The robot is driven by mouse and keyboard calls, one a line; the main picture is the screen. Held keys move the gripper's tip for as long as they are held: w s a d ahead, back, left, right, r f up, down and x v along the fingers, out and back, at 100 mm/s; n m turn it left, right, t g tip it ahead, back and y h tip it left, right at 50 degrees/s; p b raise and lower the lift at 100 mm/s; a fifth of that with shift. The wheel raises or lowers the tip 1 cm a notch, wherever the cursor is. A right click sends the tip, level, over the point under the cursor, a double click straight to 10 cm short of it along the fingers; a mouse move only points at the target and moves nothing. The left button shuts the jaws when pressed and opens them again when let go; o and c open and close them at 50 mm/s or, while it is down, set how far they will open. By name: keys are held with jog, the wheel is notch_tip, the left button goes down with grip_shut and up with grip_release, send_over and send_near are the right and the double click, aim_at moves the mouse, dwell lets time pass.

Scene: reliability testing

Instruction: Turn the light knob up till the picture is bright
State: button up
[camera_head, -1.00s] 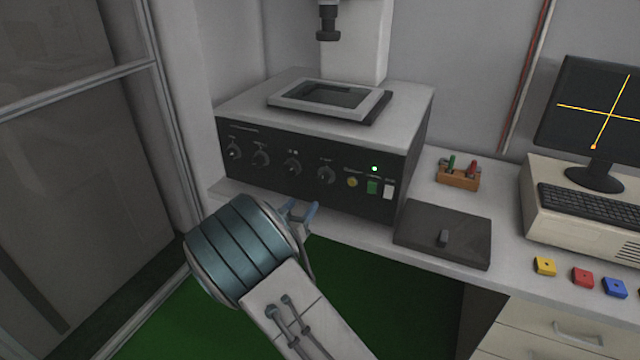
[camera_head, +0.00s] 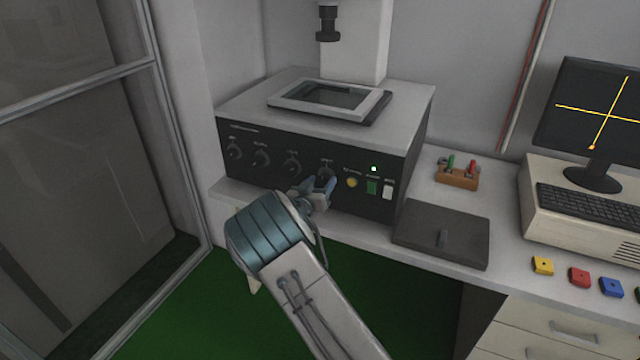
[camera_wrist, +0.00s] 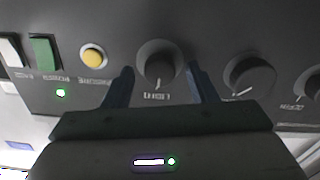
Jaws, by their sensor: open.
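The black equipment box (camera_head: 235,160) has a row of dark round knobs on its front. The light knob (camera_wrist: 157,60), with an upside-down "LIGHT" label, sits between my two fingers in the wrist view, with gaps at both sides. In the head view it is the rightmost knob (camera_head: 326,171), partly hidden by my gripper (camera_head: 320,183). My gripper is open, its blue fingertips close to the front panel. The monitor (camera_head: 612,88) at the right is dark with a yellow cross on it.
Right of the light knob are a yellow button (camera_head: 352,182), a green switch (camera_head: 372,187) and a white switch (camera_head: 388,191). Another knob (camera_wrist: 249,77) stands close beside one finger. A dark flat plate (camera_head: 465,250) lies on the bench at right.

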jog(key=c, duration=1)
